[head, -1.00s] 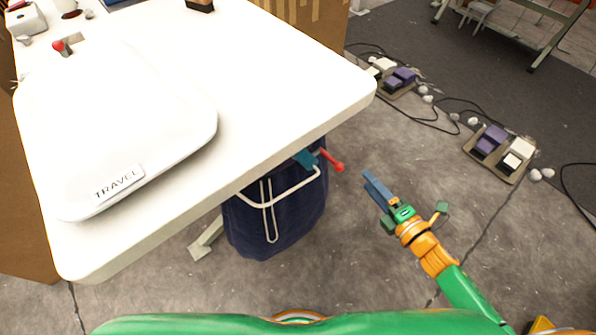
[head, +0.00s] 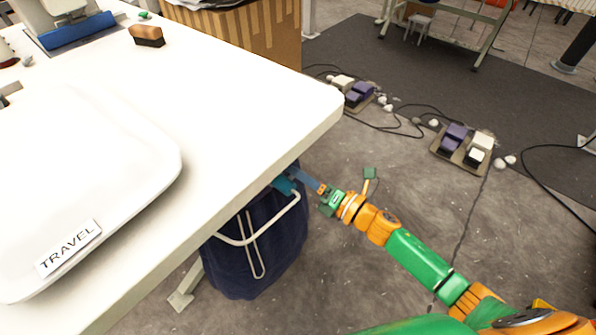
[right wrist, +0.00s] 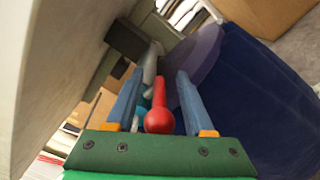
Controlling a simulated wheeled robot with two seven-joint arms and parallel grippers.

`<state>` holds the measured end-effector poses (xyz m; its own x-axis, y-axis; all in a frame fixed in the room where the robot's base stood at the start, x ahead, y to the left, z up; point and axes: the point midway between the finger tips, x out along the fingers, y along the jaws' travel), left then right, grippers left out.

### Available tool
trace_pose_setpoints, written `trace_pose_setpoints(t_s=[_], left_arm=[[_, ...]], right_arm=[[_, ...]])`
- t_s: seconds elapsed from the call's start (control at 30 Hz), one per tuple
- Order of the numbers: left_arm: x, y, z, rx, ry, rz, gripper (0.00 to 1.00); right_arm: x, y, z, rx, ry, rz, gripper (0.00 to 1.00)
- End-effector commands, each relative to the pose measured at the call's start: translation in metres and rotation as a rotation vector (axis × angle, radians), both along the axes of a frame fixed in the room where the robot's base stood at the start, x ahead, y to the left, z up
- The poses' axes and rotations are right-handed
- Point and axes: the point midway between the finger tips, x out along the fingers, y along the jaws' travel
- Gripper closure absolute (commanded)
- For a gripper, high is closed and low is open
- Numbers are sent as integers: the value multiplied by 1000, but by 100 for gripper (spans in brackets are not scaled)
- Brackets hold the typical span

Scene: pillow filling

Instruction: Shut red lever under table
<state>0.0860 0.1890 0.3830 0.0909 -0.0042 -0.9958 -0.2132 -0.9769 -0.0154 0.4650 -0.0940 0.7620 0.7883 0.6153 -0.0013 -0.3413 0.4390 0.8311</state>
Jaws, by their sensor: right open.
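The red lever (right wrist: 159,108) is under the table, beside the dark blue bag, and shows in the right wrist view with its round knob toward the camera. My right gripper (right wrist: 158,95) is open, with one blue finger on each side of the lever; I cannot tell whether either finger touches it. In the head view my right gripper (head: 304,180) reaches in under the table's (head: 240,140) right edge, and the red lever is hidden there. A teal part (head: 284,185) shows at the bag's top. My left gripper is not in view.
The dark blue bag (head: 255,255) hangs on a white wire frame (head: 262,240) below the table edge. A white pillow marked TRAVEL (head: 100,170) lies on the table. Foot pedals (head: 465,147) and cables are on the floor to the right. A cardboard box (head: 250,40) stands behind the table.

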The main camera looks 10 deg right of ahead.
Motion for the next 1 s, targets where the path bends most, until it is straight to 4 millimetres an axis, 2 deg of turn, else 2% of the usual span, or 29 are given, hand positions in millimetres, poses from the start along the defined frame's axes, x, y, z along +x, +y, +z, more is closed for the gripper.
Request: trace_pose_setpoints(t_s=[0.2,0.23,0.4,0.43,1.0], left_arm=[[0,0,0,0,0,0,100],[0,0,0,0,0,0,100],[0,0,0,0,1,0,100],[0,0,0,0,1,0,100],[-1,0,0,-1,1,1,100]], right_arm=[[1,1,0,0,0,1,47],[1,1,0,0,0,0,50],[1,1,0,-1,1,-1,96],[1,1,0,-1,1,-1,100],[1,1,-1,-2,2,-1,100]])
